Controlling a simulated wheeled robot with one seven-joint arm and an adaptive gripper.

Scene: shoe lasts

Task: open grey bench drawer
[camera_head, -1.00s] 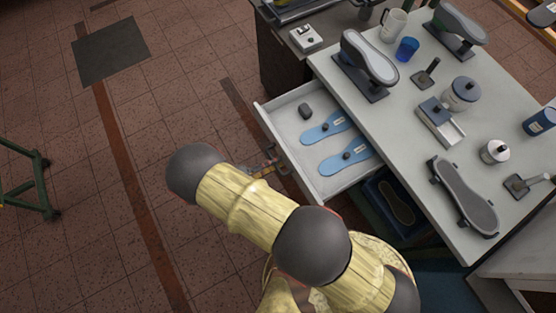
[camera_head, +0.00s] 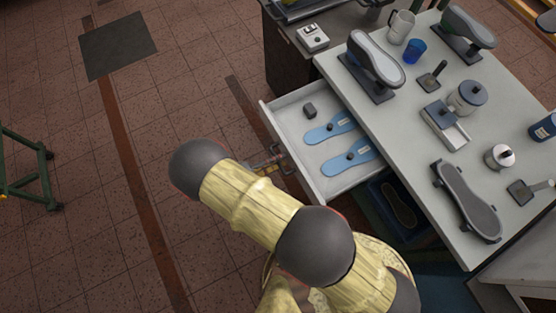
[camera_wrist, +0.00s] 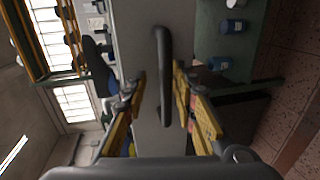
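The grey bench drawer (camera_head: 292,98) stands pulled out from the left side of the grey-topped bench (camera_head: 420,130). Two blue insoles and a small dark block lie inside. My gripper (camera_head: 276,162) is at the drawer's front face, partly hidden by my arm. In the wrist view, the dark bar handle (camera_wrist: 164,60) stands out from the pale drawer front (camera_wrist: 145,35). The yellow fingers of my gripper (camera_wrist: 160,82) are spread on both sides of the handle, with visible gaps, so it is open around the handle and not clamped on it.
Shoe lasts, a mug, a blue cup and jars stand on the bench top. A blue bin (camera_head: 397,205) sits below the drawer. A green-framed stand (camera_head: 40,175) is at the far left. The tiled floor left of the drawer is clear.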

